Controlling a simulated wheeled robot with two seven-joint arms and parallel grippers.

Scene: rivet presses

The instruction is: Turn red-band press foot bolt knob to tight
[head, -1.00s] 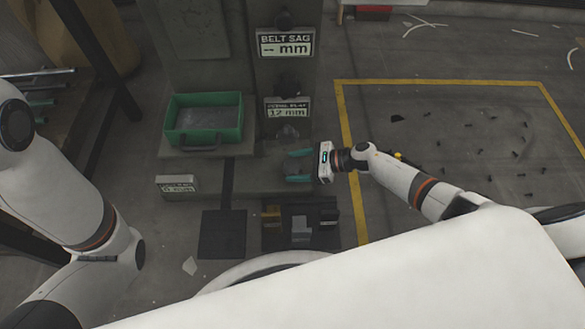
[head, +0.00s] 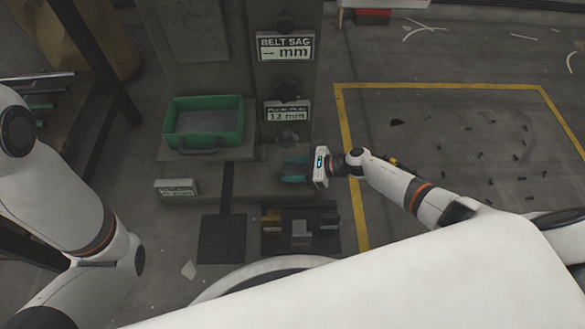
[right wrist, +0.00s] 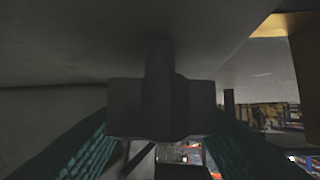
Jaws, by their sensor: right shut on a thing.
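In the head view my right gripper (head: 292,171) is low at the front right of the press stand (head: 222,65), its teal fingers reaching left. The right wrist view shows the two teal fingers on either side of a dark, lobed knob (right wrist: 160,108) with a stem running up under a grey surface. The gripper is shut on this knob. In the head view the gripped knob cannot be made out behind the fingers. No red band is visible. My left gripper is out of view; only its arm shows at the left.
A green tray (head: 204,143) sits on the stand's ledge. A pedal plate (head: 221,240) and a dark holder (head: 328,240) are in front. Yellow-lined floor at right holds small scattered bits.

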